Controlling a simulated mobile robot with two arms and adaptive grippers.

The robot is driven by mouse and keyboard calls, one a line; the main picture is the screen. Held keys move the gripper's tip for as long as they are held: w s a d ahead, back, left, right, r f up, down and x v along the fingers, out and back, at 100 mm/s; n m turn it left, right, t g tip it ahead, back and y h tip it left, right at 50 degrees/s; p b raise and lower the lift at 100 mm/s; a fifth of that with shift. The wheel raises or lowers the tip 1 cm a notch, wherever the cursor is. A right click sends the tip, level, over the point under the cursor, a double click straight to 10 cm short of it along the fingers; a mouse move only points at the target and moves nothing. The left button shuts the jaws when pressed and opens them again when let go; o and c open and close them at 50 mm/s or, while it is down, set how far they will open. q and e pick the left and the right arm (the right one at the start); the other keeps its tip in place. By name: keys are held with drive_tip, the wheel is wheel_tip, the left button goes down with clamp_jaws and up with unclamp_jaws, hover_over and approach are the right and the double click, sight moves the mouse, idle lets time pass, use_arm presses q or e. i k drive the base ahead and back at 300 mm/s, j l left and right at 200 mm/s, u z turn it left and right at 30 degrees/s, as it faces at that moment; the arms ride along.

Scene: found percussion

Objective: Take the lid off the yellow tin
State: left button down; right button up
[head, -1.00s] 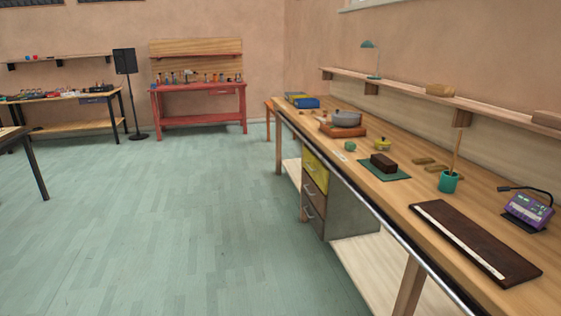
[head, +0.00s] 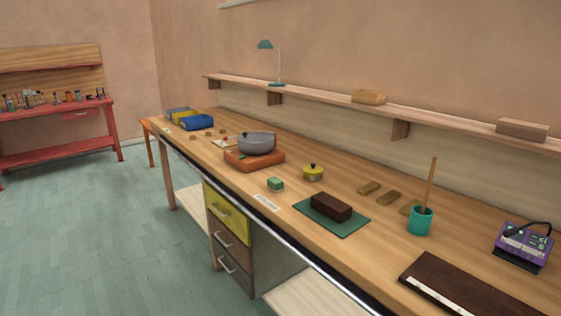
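Neither of my grippers shows in the head view.
Drawers (head: 228,219) sit under the bench. Floor (head: 100,230) in front is clear.

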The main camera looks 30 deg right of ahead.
sight(313, 168)
drive_tip(key=i+z, duration=0.2)
drive_tip(key=i, duration=0.2)
drive_tip(key=i+j+z, duration=0.2)
drive_tip(key=i, duration=0.25)
drive_tip(key=i+j+z, duration=0.25)
drive_tip(key=i, duration=0.15)
drive_tip(key=i+j+z, duration=0.2)
drive_tip(key=i, duration=0.2)
